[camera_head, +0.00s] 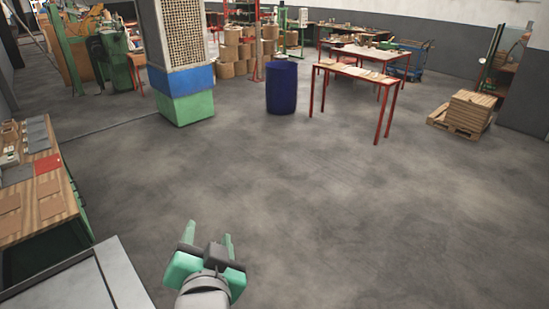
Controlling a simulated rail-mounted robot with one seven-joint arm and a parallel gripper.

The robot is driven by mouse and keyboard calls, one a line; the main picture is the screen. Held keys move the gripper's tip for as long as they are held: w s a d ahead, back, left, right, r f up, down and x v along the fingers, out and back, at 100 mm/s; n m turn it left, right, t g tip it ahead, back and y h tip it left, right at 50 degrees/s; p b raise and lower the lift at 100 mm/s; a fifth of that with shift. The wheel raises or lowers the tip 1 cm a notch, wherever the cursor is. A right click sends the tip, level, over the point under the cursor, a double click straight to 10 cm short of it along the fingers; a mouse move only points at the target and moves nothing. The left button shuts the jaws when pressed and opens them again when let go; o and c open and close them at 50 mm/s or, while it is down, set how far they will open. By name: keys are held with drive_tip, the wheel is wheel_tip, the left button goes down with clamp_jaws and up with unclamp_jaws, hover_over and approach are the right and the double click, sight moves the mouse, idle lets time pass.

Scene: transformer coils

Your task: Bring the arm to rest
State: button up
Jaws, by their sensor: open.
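My gripper (208,238) shows at the bottom of the head view, left of the middle. It has two green fingers that stand apart, with nothing between them. It is held over bare grey floor and touches nothing that I can see. My wrist is just below it, and the rest of the arm is out of the frame.
A wooden workbench (62,226) with flat sheets and a red piece stands at the left. A blue drum (282,87), a red-legged table (357,75), a pillar (186,107) and a pallet of boards (466,110) stand farther back. The floor between is clear.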

drive_tip(key=s+d+r+n+t+h+p, duration=0.1)
drive_tip(key=s+d+r+t, duration=0.2)
drive_tip(key=r, duration=0.6)
drive_tip(key=s+d+r+n+t+h+p, duration=0.1)
drive_tip(key=s+d+r+t, duration=0.2)
drive_tip(key=r, duration=0.7)
drive_tip(key=s+d+r+n+t+p, duration=0.1)
drive_tip(key=s+d+r+n+t, duration=0.1)
drive_tip(key=s+d+r, duration=0.4)
drive_tip(key=s+r+t, duration=0.1)
drive_tip(key=s+r, duration=0.2)
drive_tip(key=r, duration=0.1)
drive_tip(key=shift+r+t+h, duration=0.2)
drive_tip(key=shift+t+h, duration=0.2)
